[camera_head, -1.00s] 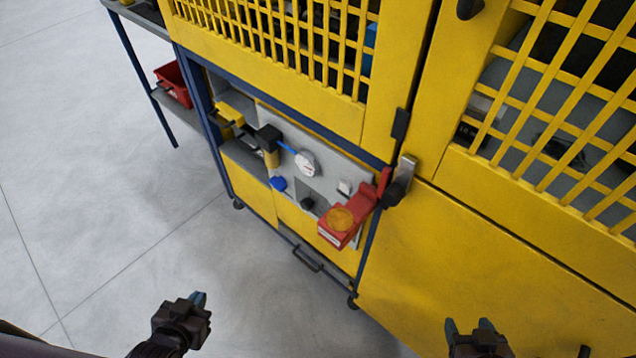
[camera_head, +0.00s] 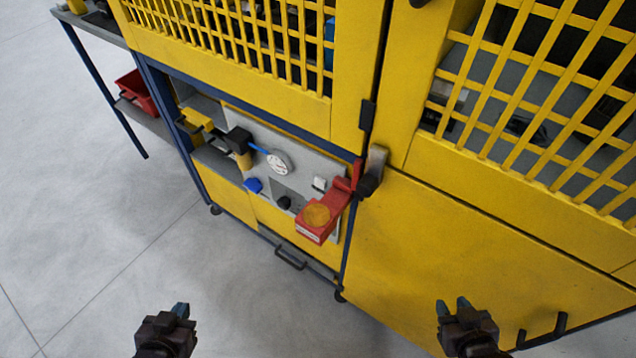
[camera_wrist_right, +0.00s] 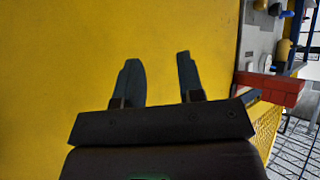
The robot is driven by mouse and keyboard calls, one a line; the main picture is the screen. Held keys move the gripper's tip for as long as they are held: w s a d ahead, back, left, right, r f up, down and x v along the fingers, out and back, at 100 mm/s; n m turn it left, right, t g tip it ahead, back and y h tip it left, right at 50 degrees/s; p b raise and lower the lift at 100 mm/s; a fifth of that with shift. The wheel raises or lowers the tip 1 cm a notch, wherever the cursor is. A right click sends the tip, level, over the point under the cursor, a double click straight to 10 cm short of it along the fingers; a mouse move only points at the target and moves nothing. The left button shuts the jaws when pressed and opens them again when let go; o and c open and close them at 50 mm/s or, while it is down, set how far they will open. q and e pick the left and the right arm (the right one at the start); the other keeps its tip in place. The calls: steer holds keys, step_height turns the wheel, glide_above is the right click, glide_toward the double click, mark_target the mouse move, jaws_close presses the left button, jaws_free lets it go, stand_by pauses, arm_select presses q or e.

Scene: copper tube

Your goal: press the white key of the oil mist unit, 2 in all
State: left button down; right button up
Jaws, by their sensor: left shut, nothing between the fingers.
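The oil mist unit is a grey panel (camera_head: 300,165) set in the yellow cabinet's lower bay. It carries a round white gauge (camera_head: 278,162), a blue knob (camera_head: 253,185), a black knob (camera_head: 284,202) and a small white key (camera_head: 320,183) near its right end. My left gripper (camera_head: 181,310) is shut and empty, low in the head view, in front of and below the panel. My right gripper (camera_head: 452,306) is open and empty, lower right of the panel. In the right wrist view its two fingers (camera_wrist_right: 160,82) stand apart before a yellow panel.
A red bracket with an orange-topped red box (camera_head: 308,232) juts out just below and right of the white key. A grey latch (camera_head: 376,160) is beside it. Yellow doors (camera_head: 480,240) fill the right side. The grey floor (camera_head: 90,220) at left is clear.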

steer(key=shift+a, duration=0.1)
jaws_close()
steer(key=shift+a, duration=0.1)
steer(key=shift+s+f, duration=0.15)
steer(key=shift+s, duration=0.2)
steer(key=shift+w+d, duration=0.2)
steer(key=shift+w+a+r, duration=0.15)
steer(key=shift+w+r, duration=0.05)
stand_by(0.3)
